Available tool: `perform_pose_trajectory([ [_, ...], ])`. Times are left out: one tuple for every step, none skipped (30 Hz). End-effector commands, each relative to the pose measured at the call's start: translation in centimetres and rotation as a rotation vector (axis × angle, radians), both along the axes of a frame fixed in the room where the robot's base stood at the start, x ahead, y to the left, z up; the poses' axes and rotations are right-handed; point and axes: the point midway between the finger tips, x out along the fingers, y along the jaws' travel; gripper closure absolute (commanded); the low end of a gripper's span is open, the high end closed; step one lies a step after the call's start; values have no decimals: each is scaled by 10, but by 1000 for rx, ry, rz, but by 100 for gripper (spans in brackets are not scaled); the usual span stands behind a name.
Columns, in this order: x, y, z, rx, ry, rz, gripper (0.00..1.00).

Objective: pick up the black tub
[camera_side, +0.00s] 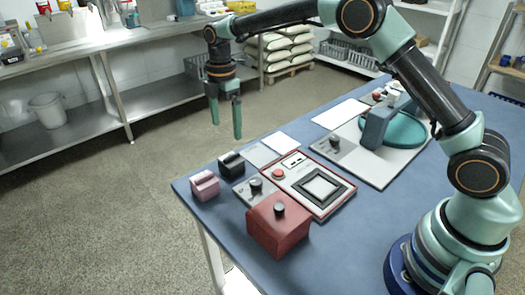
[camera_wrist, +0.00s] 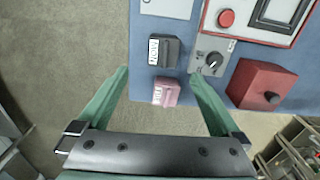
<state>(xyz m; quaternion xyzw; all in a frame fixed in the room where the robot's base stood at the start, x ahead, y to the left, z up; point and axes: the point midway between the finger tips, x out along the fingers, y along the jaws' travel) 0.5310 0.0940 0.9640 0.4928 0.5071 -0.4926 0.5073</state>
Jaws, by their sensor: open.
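The black tub (camera_side: 231,165) sits on the blue table near its left end, just behind a pink tub (camera_side: 205,185). In the wrist view the black tub (camera_wrist: 163,50) lies beyond the fingertips, with the pink tub (camera_wrist: 166,91) between them and closer to the gripper. My gripper (camera_side: 224,118) hangs in the air above and beyond the table's far left edge, fingers pointing down. It is open and empty. In the wrist view its two green fingers (camera_wrist: 158,72) are spread wide apart.
A red box with a black knob (camera_side: 278,224), a small grey knob panel (camera_side: 256,188) and a red-framed device (camera_side: 312,184) stand right of the tubs. White sheets (camera_side: 281,143) lie behind. A grey board with a teal round part (camera_side: 405,131) is farther right.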

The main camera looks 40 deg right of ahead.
Motion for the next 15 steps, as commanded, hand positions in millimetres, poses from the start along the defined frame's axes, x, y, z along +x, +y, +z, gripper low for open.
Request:
perform_pose_trajectory([
  [0, 0, -5, 0, 3, 4, 0],
  [0, 0, -9, -1, 4, 5, 0],
  [0, 0, -15, -1, 4, 5, 0],
  [-1, 0, -20, -1, 6, 5, 0],
  [-1, 0, -25, -1, 6, 4, 0],
  [-1, 0, -32, -1, 5, 4, 0],
  [-1, 0, -38, -1, 5, 3, 0],
  [-1, 0, -43, -1, 5, 3, 0],
  [-1, 0, -49, -1, 5, 3, 0],
  [-1, 0, -53, -1, 4, 3, 0],
  [-1, 0, -57, -1, 4, 3, 0],
  [-1, 0, -61, -1, 4, 2, 0],
  [-1, 0, -63, 0, 3, 2, 0],
  [-1, 0, -65, 0, 2, 2, 0],
  [-1, 0, -67, 0, 1, 2, 0],
])
